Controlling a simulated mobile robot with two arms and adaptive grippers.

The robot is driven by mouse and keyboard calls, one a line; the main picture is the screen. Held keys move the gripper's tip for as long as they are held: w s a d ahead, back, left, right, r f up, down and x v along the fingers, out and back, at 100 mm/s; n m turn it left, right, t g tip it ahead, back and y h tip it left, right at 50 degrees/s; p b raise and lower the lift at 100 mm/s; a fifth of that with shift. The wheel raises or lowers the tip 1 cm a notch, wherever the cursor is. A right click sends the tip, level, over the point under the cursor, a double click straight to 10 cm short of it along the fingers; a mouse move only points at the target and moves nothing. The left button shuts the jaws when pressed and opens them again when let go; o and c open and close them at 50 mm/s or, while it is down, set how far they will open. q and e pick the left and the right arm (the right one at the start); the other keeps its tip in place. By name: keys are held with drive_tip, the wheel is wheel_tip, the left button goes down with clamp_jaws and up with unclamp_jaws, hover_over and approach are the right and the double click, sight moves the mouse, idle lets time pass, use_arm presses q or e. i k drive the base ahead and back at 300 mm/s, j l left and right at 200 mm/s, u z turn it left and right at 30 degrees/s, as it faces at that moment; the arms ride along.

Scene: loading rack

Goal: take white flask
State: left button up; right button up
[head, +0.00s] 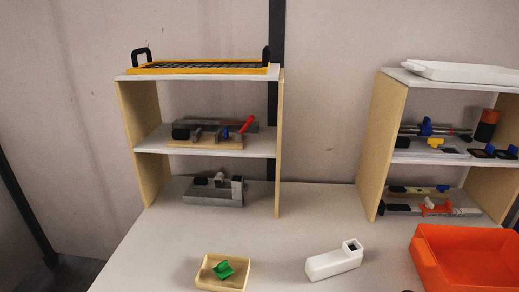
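A white flask-like container (333,262) lies on the light table in the head view, near the front and right of the middle. It has a long blocky body and a raised neck with a dark square opening at its right end. It lies on its side, and nothing touches it. Neither of my grippers shows in this view.
A small tan tray (206,279) holding a green piece (223,269) is to the left. An orange bin (428,261) stands at right. Left shelf (147,141) and right shelf (381,145) hold fixtures, a yellow-black rack (200,68) and a white tray (455,71).

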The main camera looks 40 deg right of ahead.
sight(319, 267)
drive_tip(key=z, duration=2.05)
